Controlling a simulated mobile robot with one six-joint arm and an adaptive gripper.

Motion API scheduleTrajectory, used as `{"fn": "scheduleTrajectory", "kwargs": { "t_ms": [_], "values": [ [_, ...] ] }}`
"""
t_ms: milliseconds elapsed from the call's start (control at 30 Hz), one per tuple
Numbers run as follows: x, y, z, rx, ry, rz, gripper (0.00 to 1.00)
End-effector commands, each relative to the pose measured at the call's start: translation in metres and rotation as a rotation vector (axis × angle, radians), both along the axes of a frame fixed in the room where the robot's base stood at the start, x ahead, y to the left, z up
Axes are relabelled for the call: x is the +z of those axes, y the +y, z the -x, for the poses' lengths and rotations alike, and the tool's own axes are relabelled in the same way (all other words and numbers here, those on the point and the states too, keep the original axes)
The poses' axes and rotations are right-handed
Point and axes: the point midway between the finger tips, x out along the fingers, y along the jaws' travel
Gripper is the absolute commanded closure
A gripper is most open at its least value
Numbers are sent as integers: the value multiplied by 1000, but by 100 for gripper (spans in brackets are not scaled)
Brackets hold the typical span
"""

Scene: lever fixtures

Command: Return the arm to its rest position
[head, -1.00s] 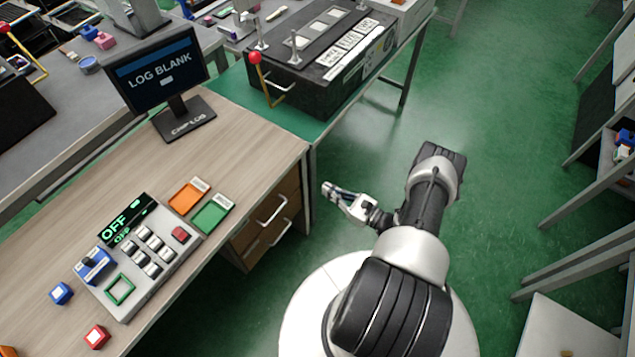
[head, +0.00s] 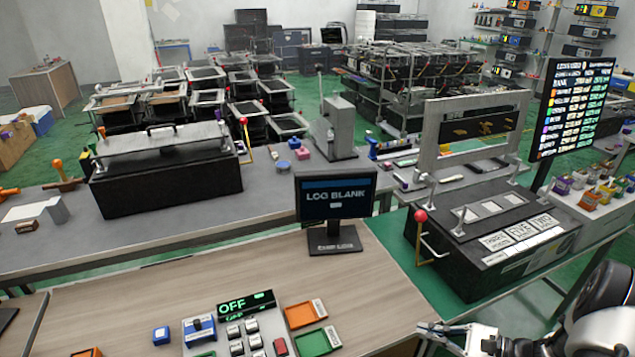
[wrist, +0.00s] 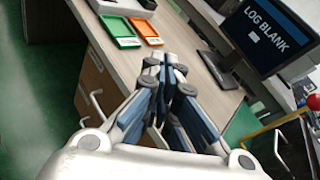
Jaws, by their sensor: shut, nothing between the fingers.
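My gripper (head: 440,328) shows at the lower right of the head view, by the right edge of the wooden desk, with part of my arm behind it. In the wrist view my gripper (wrist: 160,88) has its fingers together, with nothing between them. It points toward the desk edge, where the green tray (wrist: 119,30) and the orange tray (wrist: 147,32) lie. It touches nothing that I can see. The rest of my arm is mostly outside the head view.
A monitor (head: 336,197) reading LOG BLANK stands on the wooden desk (head: 180,285). A control panel (head: 245,335) reading OFF lies in front. A black fixture (head: 470,262) with a red-knobbed lever (head: 420,217) stands at the right. Drawer handles (wrist: 93,103) stick out below the desk.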

Motion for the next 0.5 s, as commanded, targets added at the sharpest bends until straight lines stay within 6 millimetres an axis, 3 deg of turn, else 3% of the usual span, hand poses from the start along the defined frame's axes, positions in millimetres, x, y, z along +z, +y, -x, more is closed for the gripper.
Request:
{"fn": "scheduleTrajectory", "kwargs": {
  "t_ms": [33, 200, 500],
  "values": [
    [25, 14, -1, 79, -16, 63, 100],
    [86, 58, 16, 319, -58, 262, 100],
    [170, 118, 74, 690, -178, 650, 100]
  ]
}}
